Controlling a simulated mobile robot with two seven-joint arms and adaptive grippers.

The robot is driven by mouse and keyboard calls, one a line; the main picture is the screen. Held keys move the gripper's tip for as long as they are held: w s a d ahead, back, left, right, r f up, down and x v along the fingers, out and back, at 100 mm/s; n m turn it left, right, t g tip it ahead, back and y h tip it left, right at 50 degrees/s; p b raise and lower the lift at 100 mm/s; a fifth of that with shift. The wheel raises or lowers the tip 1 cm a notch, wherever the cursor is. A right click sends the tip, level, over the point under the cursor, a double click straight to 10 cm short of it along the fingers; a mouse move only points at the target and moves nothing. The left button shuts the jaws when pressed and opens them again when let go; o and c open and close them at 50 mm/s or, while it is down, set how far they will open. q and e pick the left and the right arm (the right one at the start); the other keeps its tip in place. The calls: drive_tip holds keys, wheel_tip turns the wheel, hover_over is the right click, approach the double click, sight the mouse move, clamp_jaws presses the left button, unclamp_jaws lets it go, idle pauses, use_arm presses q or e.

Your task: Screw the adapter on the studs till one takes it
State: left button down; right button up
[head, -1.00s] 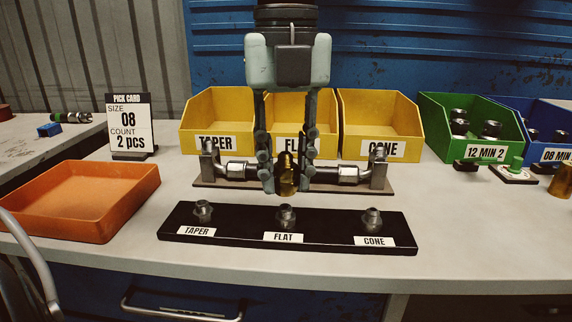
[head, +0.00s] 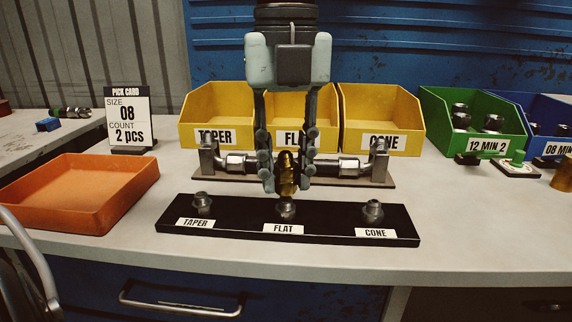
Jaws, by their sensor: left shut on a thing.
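The brass adapter (head: 287,174) is upright between the fingers of my left gripper (head: 287,180), which is shut on it. It is right above the middle stud (head: 287,209), labelled FLAT, on the black board. Its lower end meets the stud's top in the picture; I cannot tell whether they touch or are threaded. The TAPER stud (head: 203,202) on the left and the CONE stud (head: 373,211) on the right are bare. My right gripper is not in view.
A fixture with metal fittings (head: 236,163) stands close behind the gripper. Yellow bins (head: 382,118) stand behind it, green (head: 478,124) and blue bins at right. An orange tray (head: 84,190) and pick card (head: 128,120) are at left. The bench front is clear.

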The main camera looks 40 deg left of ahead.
use_arm(q)
drive_tip(key=shift+b, duration=0.5)
idle(1.2)
drive_tip(key=shift+f+b, duration=0.75)
